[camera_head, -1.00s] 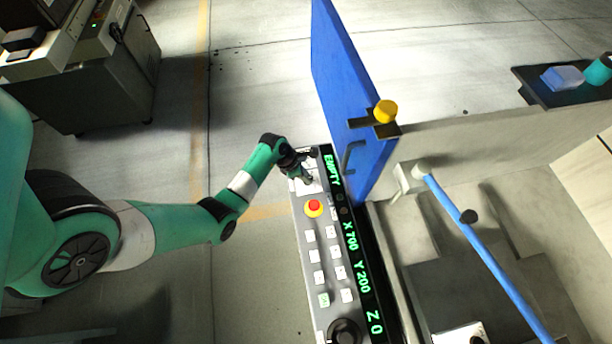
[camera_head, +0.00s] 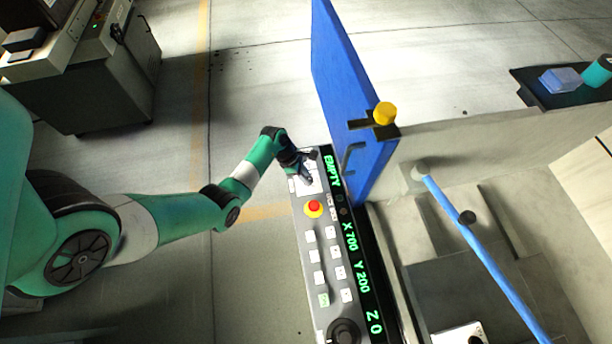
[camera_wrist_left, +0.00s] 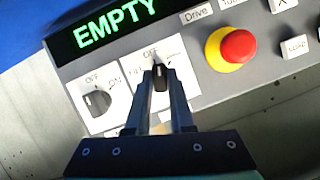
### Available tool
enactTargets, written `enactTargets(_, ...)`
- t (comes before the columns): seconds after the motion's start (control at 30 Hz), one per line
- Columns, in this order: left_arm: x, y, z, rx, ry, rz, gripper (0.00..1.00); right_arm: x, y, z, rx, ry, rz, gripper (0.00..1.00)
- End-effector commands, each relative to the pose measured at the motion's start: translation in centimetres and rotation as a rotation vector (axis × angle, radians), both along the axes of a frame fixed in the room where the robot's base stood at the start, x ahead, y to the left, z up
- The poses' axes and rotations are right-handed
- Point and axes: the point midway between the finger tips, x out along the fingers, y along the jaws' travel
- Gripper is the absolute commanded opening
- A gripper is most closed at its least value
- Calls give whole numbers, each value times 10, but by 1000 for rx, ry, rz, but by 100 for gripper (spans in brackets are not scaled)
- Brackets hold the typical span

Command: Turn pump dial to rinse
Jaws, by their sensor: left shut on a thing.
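My left gripper (camera_head: 306,179) reaches down to the far end of the control panel (camera_head: 308,222) in the head view. In the left wrist view the left gripper (camera_wrist_left: 160,82) is shut on a small black dial knob (camera_wrist_left: 160,74), with a finger on each side. The knob's pale tip points up towards an "OFF" mark. A "FILL" mark sits to its left; the lettering on its right is too small or covered to read. My right gripper is not in view.
A second dial (camera_wrist_left: 97,101) marked OFF and ON sits left of the held one. A red stop button (camera_wrist_left: 237,46) on a yellow base is close on the right. The display (camera_wrist_left: 113,24) reads EMPTY. A blue door (camera_head: 345,100) stands beside the panel.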

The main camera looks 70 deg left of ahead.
Motion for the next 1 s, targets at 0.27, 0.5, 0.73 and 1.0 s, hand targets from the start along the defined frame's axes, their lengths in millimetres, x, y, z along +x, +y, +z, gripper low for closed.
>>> enactTargets(0.27,2,2,-1,-2,-1,-261,0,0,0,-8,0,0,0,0)
enactTargets(0.5,3,2,-2,-1,-2,-462,0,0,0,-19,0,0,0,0)
enactTargets(0.73,3,3,-1,-1,-1,-595,0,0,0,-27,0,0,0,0)
enactTargets(1.0,3,3,0,0,0,-666,0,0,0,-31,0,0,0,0)
